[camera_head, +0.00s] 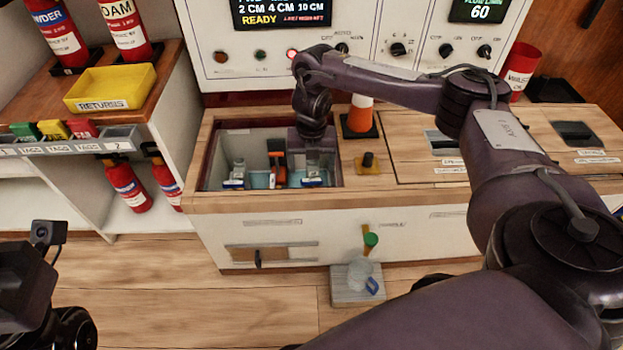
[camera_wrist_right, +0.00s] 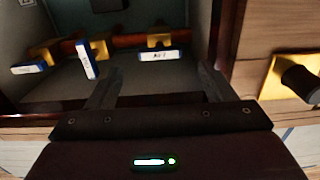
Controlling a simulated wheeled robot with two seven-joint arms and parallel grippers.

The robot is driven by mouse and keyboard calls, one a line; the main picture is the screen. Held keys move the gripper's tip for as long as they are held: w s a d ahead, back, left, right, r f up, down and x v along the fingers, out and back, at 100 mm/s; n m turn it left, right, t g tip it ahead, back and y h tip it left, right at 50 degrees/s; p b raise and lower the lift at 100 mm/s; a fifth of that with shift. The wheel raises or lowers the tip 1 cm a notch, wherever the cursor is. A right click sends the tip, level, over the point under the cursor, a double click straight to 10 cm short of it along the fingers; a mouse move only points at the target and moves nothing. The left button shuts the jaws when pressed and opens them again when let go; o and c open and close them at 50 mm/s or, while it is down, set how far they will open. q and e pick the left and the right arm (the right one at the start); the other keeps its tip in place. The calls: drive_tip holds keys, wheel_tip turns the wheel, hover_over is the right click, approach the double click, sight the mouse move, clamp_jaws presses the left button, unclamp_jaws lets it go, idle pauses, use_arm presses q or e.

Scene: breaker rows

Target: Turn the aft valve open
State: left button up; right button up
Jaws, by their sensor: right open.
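An open recess (camera_head: 212,160) in the counter holds a copper pipe (camera_wrist_right: 128,41) with brass valves and blue-and-white tagged handles. The right-hand handle (camera_wrist_right: 158,56), whose tag seems to read AFT, lies along the pipe. The middle handle (camera_wrist_right: 87,60) points across the pipe, and the left handle (camera_wrist_right: 28,68) lies roughly along it. My right gripper (camera_wrist_right: 158,88) is open and empty, its fingers spread below the right-hand handle in the wrist view, apart from it. In the head view it (camera_head: 313,148) hangs over the recess's right part. My left gripper (camera_head: 25,290) is partly seen at lower left; its fingers cannot be made out.
A brass plate with a dark knob (camera_head: 368,163) sits just right of the recess. An orange-and-white cone (camera_head: 361,115) stands behind it. The control panel (camera_head: 285,75) rises at the back. A yellow returns tray (camera_head: 110,87) sits on the left shelf.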

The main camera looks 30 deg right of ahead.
sight(312, 180)
wheel_tip(312, 180, down, 5)
drive_tip(key=shift+f+b, duration=0.2)
drive_tip(key=shift+b, duration=0.6)
